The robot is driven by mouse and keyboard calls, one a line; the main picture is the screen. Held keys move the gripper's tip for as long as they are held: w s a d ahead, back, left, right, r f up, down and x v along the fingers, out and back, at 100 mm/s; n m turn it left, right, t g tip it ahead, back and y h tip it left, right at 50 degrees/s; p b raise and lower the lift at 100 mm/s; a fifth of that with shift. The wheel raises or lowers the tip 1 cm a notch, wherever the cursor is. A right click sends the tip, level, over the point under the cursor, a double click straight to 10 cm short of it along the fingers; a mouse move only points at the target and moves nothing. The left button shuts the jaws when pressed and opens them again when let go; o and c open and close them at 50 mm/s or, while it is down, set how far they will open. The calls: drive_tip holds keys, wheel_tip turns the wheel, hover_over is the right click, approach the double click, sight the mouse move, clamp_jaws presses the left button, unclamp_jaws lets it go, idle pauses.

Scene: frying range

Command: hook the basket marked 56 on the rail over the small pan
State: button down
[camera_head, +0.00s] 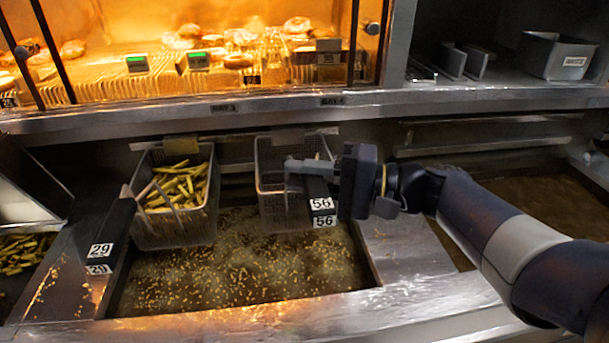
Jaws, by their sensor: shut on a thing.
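The basket marked 56 (283,207) is a wire-mesh basket near the middle, upright over the bubbling oil of the middle pan (235,300). Its dark handle (318,190) points toward me and carries two white 56 labels. My gripper (312,172) comes in from the right and is shut on this handle; the fingers partly cover the basket. The basket's back edge is close to the rear wall below the ledge; I cannot tell whether it touches a rail. A rail (490,145) runs along the back over the right pan (550,208). I cannot tell which pan is the small one.
Basket 29 (185,228), with fries, hangs at the left of the middle pan, its handle (105,240) toward me. More fries (22,250) lie at far left. The steel ledge (240,108) and lit food display stand behind. The space over the right pan is clear except for my arm.

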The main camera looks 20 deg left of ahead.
drive_tip(key=c, duration=1.2)
unclamp_jaws()
drive_tip(key=shift+o, duration=0.2)
drive_tip(key=shift+d, duration=0.1)
drive_tip(key=w+d+b, duration=0.1)
drive_tip(key=d, duration=0.9)
drive_tip(key=shift+w+d+b, duration=0.25)
drive_tip(key=shift+w+b, duration=0.1)
